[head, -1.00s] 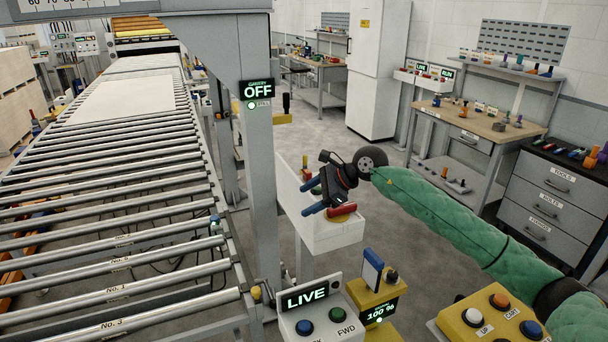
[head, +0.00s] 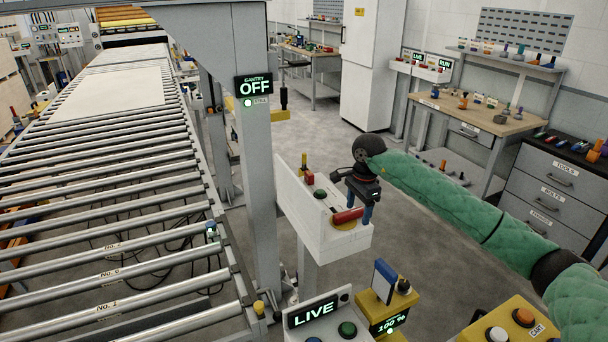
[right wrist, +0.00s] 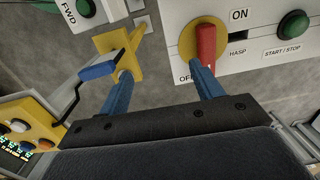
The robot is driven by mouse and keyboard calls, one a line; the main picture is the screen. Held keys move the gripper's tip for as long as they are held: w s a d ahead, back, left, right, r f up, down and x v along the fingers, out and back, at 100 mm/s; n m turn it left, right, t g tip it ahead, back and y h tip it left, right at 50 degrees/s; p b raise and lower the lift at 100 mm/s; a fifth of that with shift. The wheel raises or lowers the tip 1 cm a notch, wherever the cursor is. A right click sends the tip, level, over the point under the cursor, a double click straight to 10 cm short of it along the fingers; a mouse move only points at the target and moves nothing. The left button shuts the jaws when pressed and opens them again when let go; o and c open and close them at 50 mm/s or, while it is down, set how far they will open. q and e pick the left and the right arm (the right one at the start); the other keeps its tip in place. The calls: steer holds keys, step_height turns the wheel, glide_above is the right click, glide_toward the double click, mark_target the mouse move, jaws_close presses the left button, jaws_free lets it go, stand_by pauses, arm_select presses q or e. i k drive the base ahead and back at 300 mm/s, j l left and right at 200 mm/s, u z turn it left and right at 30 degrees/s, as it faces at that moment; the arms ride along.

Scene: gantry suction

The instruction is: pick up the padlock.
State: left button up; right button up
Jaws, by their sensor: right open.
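I cannot make out a padlock for certain in either view. My right gripper (head: 360,208) is open, its blue fingers pointing down at the front end of a white switch box (head: 322,238). In the right wrist view the spread fingers of my right gripper (right wrist: 163,85) have nothing between them. The right finger overlaps the lower end of a red switch handle (right wrist: 206,46) on a yellow disc; I cannot tell whether they touch. A slot marked HASP (right wrist: 238,36) is beside the handle and looks empty. My left gripper is not in view.
A green button (head: 320,193) and a small yellow-and-red part (head: 303,168) are on the switch box. The grey gantry post (head: 258,190) and roller conveyor (head: 110,190) stand to the left. A yellow box with a blue paddle (head: 384,272) stands in front. A workbench (head: 480,115) stands behind.

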mark_target(309, 177)
steer(key=i+j, duration=0.2)
steer(key=i, duration=0.15)
steer(key=i+j, duration=0.2)
steer(key=i, duration=0.2)
steer(key=i+j, duration=0.2)
steer(key=i, duration=0.15)
